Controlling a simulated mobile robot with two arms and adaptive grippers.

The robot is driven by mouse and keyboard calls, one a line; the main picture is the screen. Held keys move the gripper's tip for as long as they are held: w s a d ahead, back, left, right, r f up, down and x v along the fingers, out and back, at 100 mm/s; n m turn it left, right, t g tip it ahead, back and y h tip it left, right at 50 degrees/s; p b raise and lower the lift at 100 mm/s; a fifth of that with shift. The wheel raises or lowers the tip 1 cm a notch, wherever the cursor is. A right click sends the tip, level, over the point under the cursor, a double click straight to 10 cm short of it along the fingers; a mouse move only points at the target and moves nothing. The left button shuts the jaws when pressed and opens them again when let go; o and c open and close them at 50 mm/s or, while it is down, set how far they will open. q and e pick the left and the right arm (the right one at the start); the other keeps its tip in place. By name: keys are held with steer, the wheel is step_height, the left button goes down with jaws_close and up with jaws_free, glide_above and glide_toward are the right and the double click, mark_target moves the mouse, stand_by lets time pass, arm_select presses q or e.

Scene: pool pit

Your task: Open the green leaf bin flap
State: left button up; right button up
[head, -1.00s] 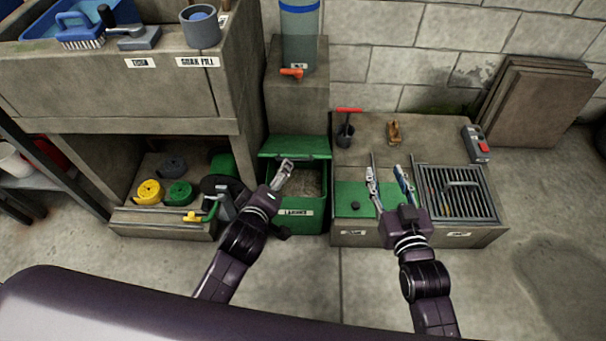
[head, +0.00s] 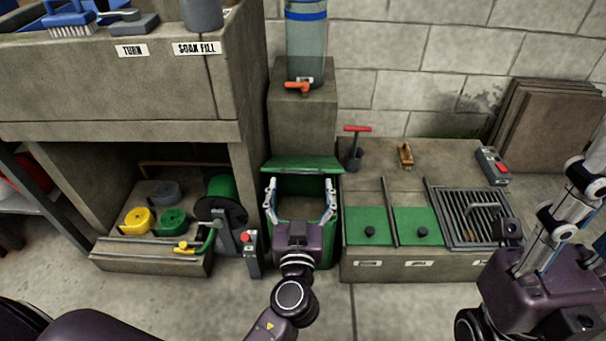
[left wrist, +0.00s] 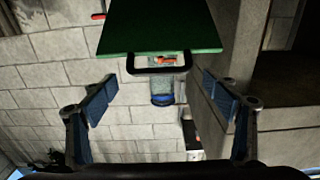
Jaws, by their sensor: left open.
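The green leaf bin (head: 325,253) stands on the floor against the concrete plinth. Its green flap (head: 302,164) stands raised at the bin's back, with the dark opening showing below it. My left gripper (head: 300,184) is open and empty over the opening, its fingers spread to either side, below the flap's edge. In the left wrist view the flap (left wrist: 160,27) is at the top, with a black bar handle (left wrist: 158,66) along its near edge, between and beyond the open fingers. My right gripper (head: 560,215) is at the right edge, seen side-on; its jaw gap is unclear.
A hose reel (head: 222,205) and a red-button box (head: 250,252) stand close left of the bin. A low concrete bench (head: 400,262) with green lids and a metal grate (head: 470,215) stands right. A clear cylinder (head: 306,50) with an orange tap is above.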

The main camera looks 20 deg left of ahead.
mark_target(300, 173)
arm_select(q)
steer(key=x, duration=0.4)
steer(key=shift+w+a, duration=0.15)
steer(key=shift+w, duration=0.25)
steer(key=c, duration=1.4)
steer(key=shift+r, duration=0.1)
steer(key=shift+a+r+p, duration=0.1)
steer(key=shift+p, duration=0.35)
